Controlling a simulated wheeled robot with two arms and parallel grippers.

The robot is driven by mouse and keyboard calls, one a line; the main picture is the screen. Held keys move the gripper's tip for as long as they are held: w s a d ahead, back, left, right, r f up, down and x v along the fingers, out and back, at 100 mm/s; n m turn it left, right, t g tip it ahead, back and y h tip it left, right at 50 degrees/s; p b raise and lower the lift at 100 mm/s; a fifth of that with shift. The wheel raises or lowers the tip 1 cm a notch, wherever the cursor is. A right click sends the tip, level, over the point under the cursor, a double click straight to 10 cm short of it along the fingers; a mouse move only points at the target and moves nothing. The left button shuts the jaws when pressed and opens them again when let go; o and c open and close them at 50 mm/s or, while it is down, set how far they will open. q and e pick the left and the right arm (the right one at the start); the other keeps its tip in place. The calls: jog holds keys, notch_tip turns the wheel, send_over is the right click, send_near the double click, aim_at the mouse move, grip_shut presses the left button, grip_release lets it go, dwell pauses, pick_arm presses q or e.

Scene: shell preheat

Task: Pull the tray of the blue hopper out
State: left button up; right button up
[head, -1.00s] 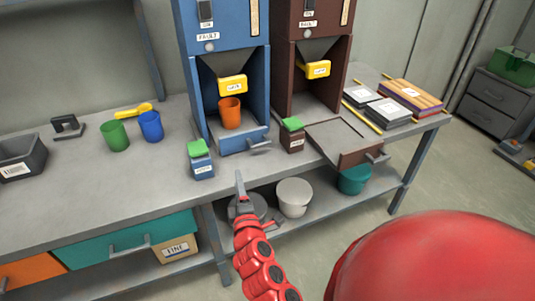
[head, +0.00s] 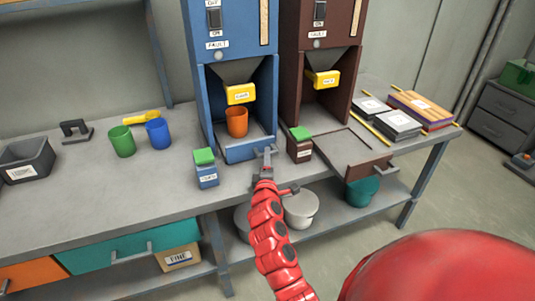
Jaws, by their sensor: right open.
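The blue hopper (head: 200,95) stands on the bench with a yellow-fronted spout above its bay. Its blue tray (head: 242,152) sits in the bottom of the bay, with its front near the bay's opening. An orange cup (head: 237,122) stands in the bay under the spout. My right gripper (head: 266,156) is open at the right side of the tray's front, where the tray's handle is. The gripper largely hides the handle, and I cannot tell whether the fingers are around it or touch it. My left gripper is not in view.
A brown hopper (head: 287,85) stands to the right, its tray (head: 362,172) sticking out past the bench edge. Small boxes with green tops stand left (head: 206,170) and right (head: 299,147) of my gripper. Green (head: 122,142) and blue (head: 158,133) cups stand left.

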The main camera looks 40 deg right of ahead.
jog(key=shift+x, duration=1.5)
grip_shut()
dwell(0.4)
